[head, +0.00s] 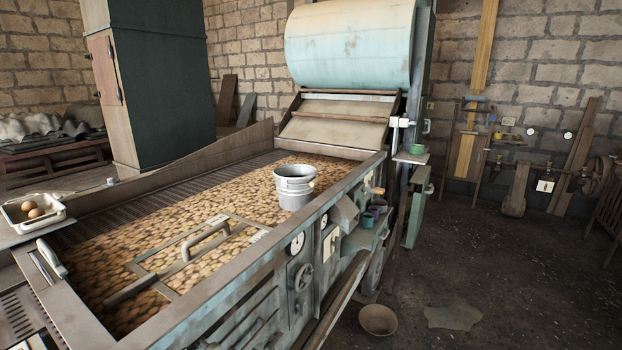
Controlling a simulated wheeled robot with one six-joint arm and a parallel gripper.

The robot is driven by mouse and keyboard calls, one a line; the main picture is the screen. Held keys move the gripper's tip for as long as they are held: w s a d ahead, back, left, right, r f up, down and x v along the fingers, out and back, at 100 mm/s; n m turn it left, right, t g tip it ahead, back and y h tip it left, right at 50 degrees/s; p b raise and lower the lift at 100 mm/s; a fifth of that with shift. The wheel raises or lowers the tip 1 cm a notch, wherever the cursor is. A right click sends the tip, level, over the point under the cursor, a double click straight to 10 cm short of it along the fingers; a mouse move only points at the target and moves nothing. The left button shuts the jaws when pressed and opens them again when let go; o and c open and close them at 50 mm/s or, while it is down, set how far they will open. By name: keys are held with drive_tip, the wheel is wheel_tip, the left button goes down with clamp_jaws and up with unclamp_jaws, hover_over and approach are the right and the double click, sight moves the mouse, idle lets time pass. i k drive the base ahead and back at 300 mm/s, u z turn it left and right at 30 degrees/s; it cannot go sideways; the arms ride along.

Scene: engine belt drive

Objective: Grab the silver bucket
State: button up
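The silver bucket (293,194) stands upright on the long machine bed, near its right-hand rim and toward the drum end. It is pale grey metal with an open top and ridges around its upper part. It rests on or among the brown, rounded pieces (230,203) that cover the bed. My gripper is not in view.
A metal frame with a raised handle (205,240) lies across the bed left of the bucket. A white tray with eggs (33,213) sits at the left edge. A pale blue drum (350,45) rises behind. A bowl (378,320) lies on the open floor at right.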

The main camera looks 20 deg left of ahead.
sight(290, 198)
drive_tip(key=i, duration=3.25)
drive_tip(key=u, duration=2.5)
